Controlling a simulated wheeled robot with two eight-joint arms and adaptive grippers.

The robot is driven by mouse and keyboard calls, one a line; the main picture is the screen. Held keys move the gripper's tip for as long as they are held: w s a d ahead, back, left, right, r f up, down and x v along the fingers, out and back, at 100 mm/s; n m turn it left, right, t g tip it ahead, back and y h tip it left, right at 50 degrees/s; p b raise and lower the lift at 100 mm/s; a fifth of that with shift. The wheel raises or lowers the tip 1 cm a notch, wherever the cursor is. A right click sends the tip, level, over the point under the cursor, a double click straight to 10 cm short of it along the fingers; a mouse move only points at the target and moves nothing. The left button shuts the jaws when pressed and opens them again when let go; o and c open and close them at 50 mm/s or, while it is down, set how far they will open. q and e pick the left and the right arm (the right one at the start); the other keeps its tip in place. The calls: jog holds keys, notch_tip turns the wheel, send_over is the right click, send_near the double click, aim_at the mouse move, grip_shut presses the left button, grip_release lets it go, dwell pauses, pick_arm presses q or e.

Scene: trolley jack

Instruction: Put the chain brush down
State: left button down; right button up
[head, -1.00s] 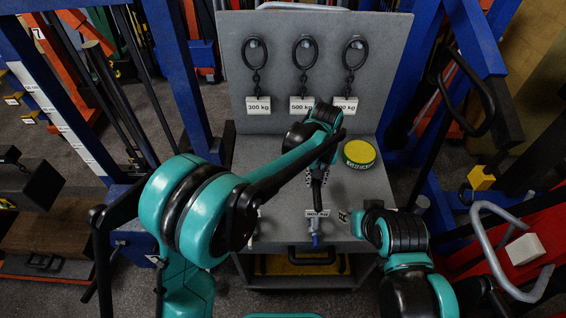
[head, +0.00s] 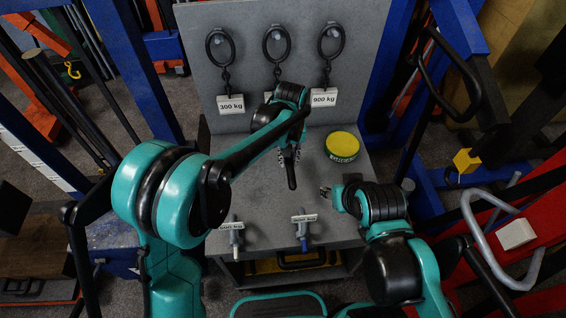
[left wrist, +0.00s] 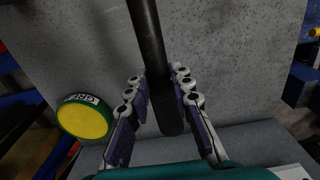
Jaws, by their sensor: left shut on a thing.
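My left gripper (head: 288,158) is shut on the chain brush, a dark rod-like thing (head: 291,176), and holds it over the grey bench top (head: 258,195). In the left wrist view the brush (left wrist: 150,50) runs between the two padded fingers (left wrist: 160,95). Its bristles cannot be made out, and I cannot tell whether it touches the bench. My right gripper (head: 328,193) is low over the right part of the bench, apart from the brush; its jaw state is unclear.
A green tin with a yellow top (head: 342,146) stands right of the brush. Two labelled tools (head: 303,238) (head: 236,240) are at the bench's front edge. Chain links with weight tags (head: 324,98) hang on the grey back panel (head: 360,40). Bare bench top lies left of the brush.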

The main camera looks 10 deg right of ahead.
pick_arm(q)
jog(key=w+a+f, duration=0.1)
jog(key=a+f, duration=0.1)
jog(key=w+a+f+b, duration=0.1)
jog(key=w+a+f, duration=0.1)
jog(key=a, duration=0.1)
jog(key=w+a+f+b, duration=0.1)
jog(key=w+a+f, duration=0.1)
jog(key=a, duration=0.1)
jog(key=shift+a, duration=0.2)
notch_tip(320, 180, down, 3)
jog(key=shift+s+d+r+b, duration=0.1)
jog(key=shift+r+b, duration=0.1)
jog(key=shift+b, duration=0.45)
jog(key=shift+f, duration=0.35)
jog(key=c, duration=1.3)
grip_release()
jog(key=shift+c, duration=0.2)
